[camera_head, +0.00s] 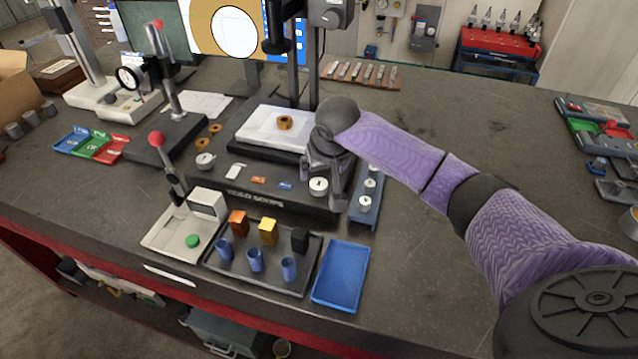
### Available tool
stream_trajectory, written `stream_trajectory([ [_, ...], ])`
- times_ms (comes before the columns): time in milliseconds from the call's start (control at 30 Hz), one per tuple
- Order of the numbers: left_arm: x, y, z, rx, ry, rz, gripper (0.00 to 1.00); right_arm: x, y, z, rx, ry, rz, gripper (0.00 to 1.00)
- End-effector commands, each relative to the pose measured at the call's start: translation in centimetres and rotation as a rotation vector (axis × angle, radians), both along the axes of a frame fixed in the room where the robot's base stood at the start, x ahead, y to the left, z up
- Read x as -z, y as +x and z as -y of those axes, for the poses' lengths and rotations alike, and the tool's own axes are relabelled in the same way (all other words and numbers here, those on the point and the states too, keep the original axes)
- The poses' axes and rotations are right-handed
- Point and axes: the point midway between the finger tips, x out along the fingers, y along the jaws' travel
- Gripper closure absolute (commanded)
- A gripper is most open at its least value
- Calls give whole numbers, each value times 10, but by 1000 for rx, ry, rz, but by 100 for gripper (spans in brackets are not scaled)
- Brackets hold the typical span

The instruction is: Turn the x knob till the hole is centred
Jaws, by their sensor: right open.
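The video scope (254,196) stands mid-table, with a white stage (272,133) bearing a brass-coloured ring part (285,122). One pale round knob (318,187) is at the scope's right front and another round knob (205,161) is at its left. I cannot read which is the x knob. My right gripper (322,188) points down at the right-hand knob, its open fingers on either side of it; contact is not clear. The monitor (232,30) shows a white hole with a dark outline on a tan ground. My left gripper is out of view.
A blue rack (366,197) with round pieces stands close right of my gripper. A black tray (262,262) with blocks and cups and an empty blue tray (341,276) lie in front. A red-knobbed lever stand (180,185) is at left. The table right of my arm is largely clear.

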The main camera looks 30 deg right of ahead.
Motion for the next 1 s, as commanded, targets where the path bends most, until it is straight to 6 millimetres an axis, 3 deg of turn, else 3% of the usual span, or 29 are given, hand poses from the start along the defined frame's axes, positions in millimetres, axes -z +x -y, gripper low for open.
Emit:
stream_trajectory([
  [33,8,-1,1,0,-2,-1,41,17,4,1,1,0,-3,7],
  [100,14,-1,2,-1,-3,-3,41,32,11,3,0,1,-2,7],
  [233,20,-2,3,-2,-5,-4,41,51,19,5,-2,0,-1,7],
  [633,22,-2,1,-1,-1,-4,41,59,23,6,-5,-1,2,7],
  [1000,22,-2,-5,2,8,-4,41,59,23,6,-5,-2,1,85],
])
